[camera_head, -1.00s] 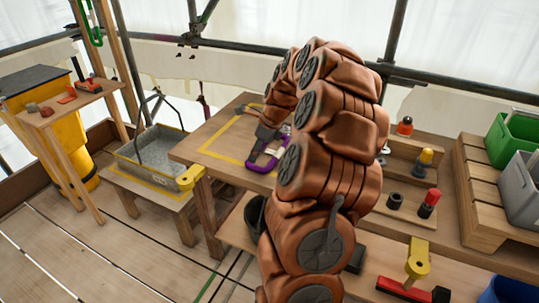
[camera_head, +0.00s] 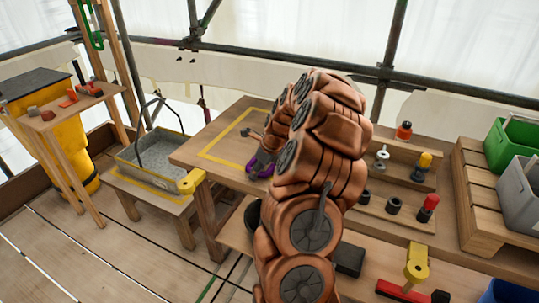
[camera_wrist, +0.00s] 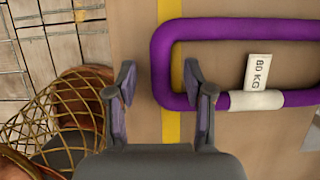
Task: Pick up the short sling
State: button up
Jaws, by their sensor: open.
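The short sling is a purple loop with a white sleeve and a tag reading "80 KG" (camera_wrist: 257,99). In the wrist view the purple sling (camera_wrist: 240,29) lies on the wooden table, its left end crossing a yellow line. My gripper (camera_wrist: 161,80) is open above the table. Its right finger overlaps the sling's lower left corner in the picture, and its left finger is left of the sling; I cannot tell whether they touch. In the head view only a purple bit of the sling (camera_head: 259,167) shows, and my arm hides the rest.
The table (camera_head: 190,151) bears a yellow outline. A grey tray (camera_head: 126,160) stands on a low bench at left. A stepped rack (camera_head: 405,213) holds several fittings at right. A mesh-covered brown shape (camera_wrist: 75,110) is at the wrist view's left.

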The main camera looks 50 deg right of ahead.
jog(key=shift+c, duration=0.4)
grip_shut()
dwell(0.4)
